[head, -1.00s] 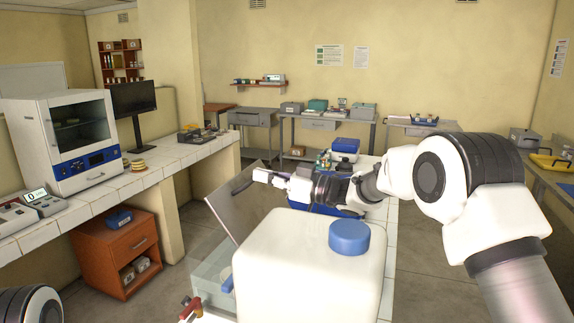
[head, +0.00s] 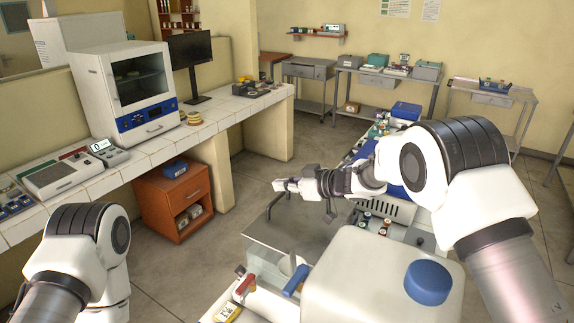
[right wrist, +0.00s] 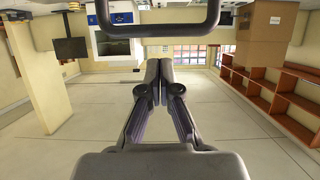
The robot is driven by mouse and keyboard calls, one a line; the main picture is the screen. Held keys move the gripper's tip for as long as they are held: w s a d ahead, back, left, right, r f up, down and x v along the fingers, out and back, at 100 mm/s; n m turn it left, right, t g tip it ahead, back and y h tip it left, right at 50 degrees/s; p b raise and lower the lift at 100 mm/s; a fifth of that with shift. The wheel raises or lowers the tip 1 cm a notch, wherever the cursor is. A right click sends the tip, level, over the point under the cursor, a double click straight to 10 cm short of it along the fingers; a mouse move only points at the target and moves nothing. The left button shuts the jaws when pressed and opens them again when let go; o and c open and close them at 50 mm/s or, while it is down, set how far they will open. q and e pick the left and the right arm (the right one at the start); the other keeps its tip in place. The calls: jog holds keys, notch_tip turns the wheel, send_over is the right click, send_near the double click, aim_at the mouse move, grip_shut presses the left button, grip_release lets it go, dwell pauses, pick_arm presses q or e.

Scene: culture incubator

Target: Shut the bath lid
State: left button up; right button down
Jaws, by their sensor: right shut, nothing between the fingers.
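The bath (head: 262,262) is a clear-walled tank at the lower middle of the head view, partly hidden by a white container. Its grey lid (head: 312,230) lies low and looks about level over the tank; I cannot tell whether its edge touches the rim all round. A dark handle (head: 271,208) stands at the lid's far left side. My right gripper (head: 280,186) is shut and empty, just above the lid near the handle. In the right wrist view its fingers (right wrist: 160,68) are together, with a dark handle-like bar (right wrist: 160,31) beyond them. My left gripper is out of view.
A white container with a blue cap (head: 428,282) stands in front of the bath. Small bottles (head: 375,222) stand right of the lid. A red-handled valve (head: 246,285) is at the bath's front. An orange cabinet (head: 172,205) stands left, with open floor between.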

jog(key=shift+a+f+g+h+p, duration=0.25)
jog(key=shift+f+g+h+p, duration=0.05)
jog(key=shift+f+h+p, duration=0.1)
jog(key=shift+w+f, duration=0.2)
jog(key=shift+f, duration=0.3)
jog(key=shift+s+r, duration=0.1)
